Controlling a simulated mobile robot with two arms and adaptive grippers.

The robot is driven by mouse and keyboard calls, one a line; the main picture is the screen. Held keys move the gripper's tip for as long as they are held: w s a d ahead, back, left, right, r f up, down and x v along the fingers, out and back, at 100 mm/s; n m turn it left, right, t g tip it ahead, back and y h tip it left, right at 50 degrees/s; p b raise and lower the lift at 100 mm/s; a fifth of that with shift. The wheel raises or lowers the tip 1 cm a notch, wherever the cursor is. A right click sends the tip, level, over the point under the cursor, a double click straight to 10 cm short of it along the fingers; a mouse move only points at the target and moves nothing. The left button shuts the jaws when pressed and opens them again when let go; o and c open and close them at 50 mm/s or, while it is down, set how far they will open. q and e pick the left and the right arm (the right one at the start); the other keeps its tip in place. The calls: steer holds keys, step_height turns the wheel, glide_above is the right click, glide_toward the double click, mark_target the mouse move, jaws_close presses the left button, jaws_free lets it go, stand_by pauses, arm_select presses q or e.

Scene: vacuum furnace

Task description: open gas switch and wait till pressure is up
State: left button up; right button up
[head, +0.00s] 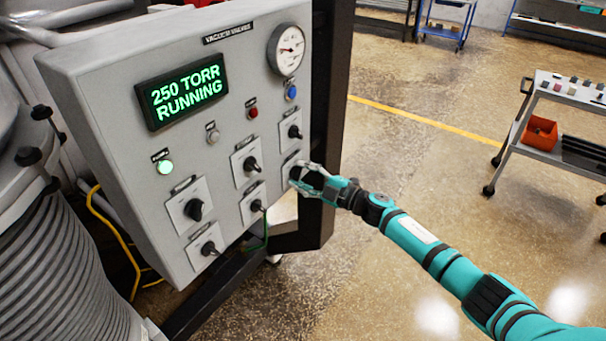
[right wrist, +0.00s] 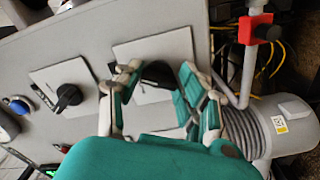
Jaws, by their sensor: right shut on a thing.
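The grey control panel (head: 120,60) fills the left half of the head view. Its display (head: 182,90) reads "250 TORR RUNNING" in green. A round dial gauge (head: 286,50) sits at the panel's top right. My right gripper (head: 298,174) is at the lower switch of the right column, its fingers around the black knob. In the right wrist view the gripper (right wrist: 155,82) is closed around this black knob (right wrist: 158,75) on its light plate. The gripper hides part of the switch, and its label cannot be read. My left gripper is not in view.
Other black rotary switches sit nearby, one directly above (head: 294,131) and one to the left (head: 256,206). A green lamp (head: 165,167) is lit. A ribbed cylinder (head: 60,270) stands at left.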

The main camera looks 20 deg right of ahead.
steer(key=o, duration=1.2)
steer(key=shift+c, duration=0.2)
steer(key=v, duration=1.2)
steer(key=shift+d+f, duration=0.1)
